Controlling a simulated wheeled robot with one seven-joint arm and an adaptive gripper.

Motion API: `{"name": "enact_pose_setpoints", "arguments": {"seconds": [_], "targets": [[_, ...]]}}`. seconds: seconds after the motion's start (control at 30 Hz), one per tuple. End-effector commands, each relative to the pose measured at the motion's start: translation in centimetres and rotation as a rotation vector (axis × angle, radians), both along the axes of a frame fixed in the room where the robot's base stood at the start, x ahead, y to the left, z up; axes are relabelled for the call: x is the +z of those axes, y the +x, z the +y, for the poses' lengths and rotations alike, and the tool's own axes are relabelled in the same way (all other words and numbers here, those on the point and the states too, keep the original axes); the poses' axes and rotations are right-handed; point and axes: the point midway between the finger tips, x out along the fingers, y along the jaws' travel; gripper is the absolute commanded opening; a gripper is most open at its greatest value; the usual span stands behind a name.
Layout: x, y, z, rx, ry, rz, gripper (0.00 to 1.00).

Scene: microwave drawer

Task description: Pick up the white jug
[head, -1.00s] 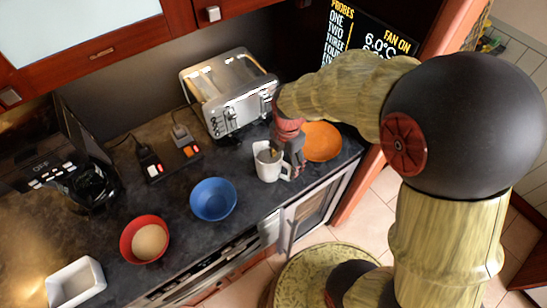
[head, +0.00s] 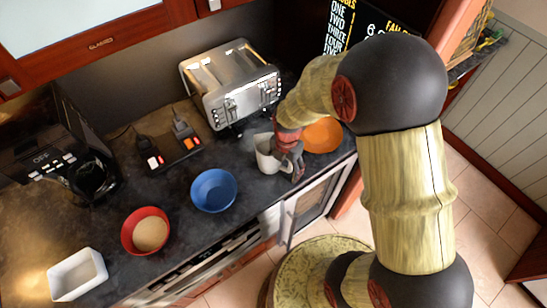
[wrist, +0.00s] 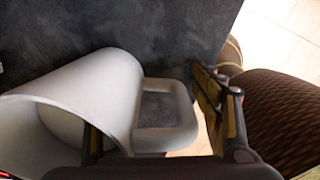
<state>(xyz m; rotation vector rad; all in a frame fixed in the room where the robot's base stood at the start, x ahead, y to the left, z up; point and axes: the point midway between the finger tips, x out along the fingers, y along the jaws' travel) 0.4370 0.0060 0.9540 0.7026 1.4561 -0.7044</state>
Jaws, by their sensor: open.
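The white jug (head: 266,154) stands on the dark counter in front of the toaster, partly hidden by my gripper in the head view. In the wrist view the jug (wrist: 100,88) shows its round opening at the lower left and its square handle (wrist: 188,122) on the right. My gripper (head: 294,166) is open at the jug's handle side. In the wrist view my gripper (wrist: 158,110) has one finger overlapping the jug's body and the other just right of the handle. I cannot tell whether the left finger is inside the jug or touches it.
An orange plate (head: 322,136) lies just right of the jug. A blue bowl (head: 213,190) stands to its left, with a red bowl (head: 146,231) farther left. The toaster (head: 230,85) is behind. The counter's front edge is close to the jug.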

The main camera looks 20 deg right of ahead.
Motion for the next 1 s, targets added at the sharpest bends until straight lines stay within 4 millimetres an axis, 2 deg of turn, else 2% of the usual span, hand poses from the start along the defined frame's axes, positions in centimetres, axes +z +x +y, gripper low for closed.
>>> {"name": "enact_pose_setpoints", "arguments": {"seconds": [0.2,1.0], "targets": [[-0.08,0.05,0.00,0.000,0.000,-0.001,0.65],[-0.11,-0.04,-0.02,0.000,-0.001,0.001,0.20]]}}
